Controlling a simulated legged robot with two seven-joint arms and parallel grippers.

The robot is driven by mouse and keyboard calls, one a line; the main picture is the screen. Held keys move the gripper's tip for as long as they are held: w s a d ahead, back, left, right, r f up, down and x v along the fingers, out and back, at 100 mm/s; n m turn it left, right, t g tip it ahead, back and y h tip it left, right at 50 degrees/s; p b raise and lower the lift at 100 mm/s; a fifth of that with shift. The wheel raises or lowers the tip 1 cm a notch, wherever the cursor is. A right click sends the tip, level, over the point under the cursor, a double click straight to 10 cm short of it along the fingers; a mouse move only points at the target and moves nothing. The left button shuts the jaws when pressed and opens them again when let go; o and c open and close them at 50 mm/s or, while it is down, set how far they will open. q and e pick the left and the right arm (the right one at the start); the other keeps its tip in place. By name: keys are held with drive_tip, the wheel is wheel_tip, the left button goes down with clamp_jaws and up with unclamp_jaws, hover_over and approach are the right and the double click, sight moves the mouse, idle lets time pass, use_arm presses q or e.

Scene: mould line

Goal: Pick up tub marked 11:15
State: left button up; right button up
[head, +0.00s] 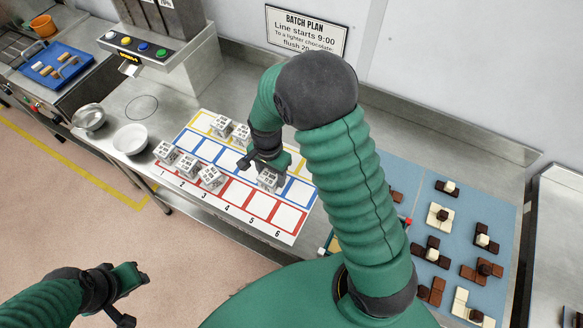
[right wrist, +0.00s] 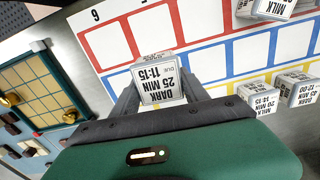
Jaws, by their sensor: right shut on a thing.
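The tub marked 11:15 (right wrist: 158,82) is a small white box; its label reads DARK, 25 MIN, DUE 11:15, upside down in the right wrist view. In the head view the tub (head: 268,179) is over the right part of the numbered board (head: 236,192), partly hidden by my gripper. My right gripper (right wrist: 160,95) is shut on it, one finger on each side. I cannot tell whether the tub touches the board. My left gripper (head: 128,298) is at the lower left, over the floor and away from the tubs; its finger gap is unclear.
Several other white tubs (head: 211,176) stand on the board's left part; one (right wrist: 258,97) reads MILK 20 MIN. White bowl (head: 130,139) stands left of the board. Blue mat (head: 395,170) with chocolates lies right. A button panel (head: 143,45) stands behind. Board squares near the held tub look empty.

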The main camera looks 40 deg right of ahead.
sight(266, 176)
drive_tip(key=shift+w+a+r, duration=0.1)
drive_tip(key=shift+a, duration=0.5)
drive_tip(key=shift+a+r, duration=0.2)
drive_tip(key=shift+r, duration=0.1)
wheel_tip(266, 176, up, 7)
drive_tip(key=p, duration=0.6)
drive_tip(key=shift+f+p, duration=0.1)
drive_tip(key=shift+p, duration=0.3)
drive_tip(key=shift+a+f, duration=0.1)
drive_tip(key=shift+f, duration=0.05)
